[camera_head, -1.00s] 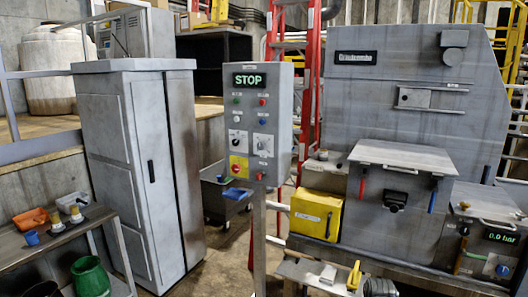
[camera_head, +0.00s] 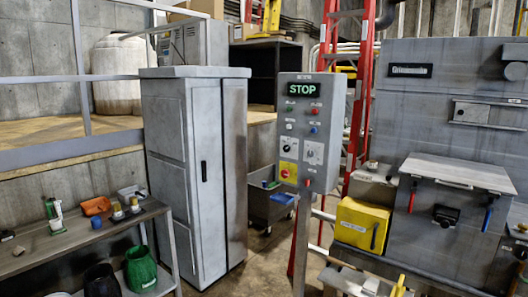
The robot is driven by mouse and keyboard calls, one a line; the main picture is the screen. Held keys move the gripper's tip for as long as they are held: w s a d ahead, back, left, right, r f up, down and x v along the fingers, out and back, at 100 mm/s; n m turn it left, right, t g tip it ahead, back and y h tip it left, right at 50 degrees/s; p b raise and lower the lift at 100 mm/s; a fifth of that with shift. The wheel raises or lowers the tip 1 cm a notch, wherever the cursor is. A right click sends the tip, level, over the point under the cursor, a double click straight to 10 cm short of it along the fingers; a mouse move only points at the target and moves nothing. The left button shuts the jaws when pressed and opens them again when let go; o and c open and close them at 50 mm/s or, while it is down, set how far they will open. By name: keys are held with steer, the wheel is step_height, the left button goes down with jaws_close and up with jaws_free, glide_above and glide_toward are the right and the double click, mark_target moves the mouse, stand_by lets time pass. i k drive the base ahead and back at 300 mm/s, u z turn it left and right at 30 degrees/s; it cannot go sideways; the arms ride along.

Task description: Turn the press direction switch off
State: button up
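The control panel (camera_head: 325,135) is a grey box on a post, right of the middle. Its display (camera_head: 302,89) reads STOP in green. Below are small green, red, white and blue buttons. A red button on yellow (camera_head: 285,173) is below. My gripper is not in view.
A tall grey cabinet (camera_head: 168,155) stands left of the panel. A metal table (camera_head: 75,245) with small items is at lower left. The grey press (camera_head: 400,235) and a yellow box (camera_head: 361,224) are at right. A red ladder (camera_head: 360,100) stands behind. Some floor shows between cabinet and panel.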

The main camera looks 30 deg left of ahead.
mark_target(286, 147)
steer(key=u, duration=1)
steer(key=i, duration=1.5)
steer(key=u, duration=0.95)
steer(key=i, duration=0.25)
steer(key=u, duration=0.2)
steer(key=k, duration=0.85)
steer(key=u, duration=0.15)
steer(key=i, duration=0.95)
steer(key=z, duration=0.05)
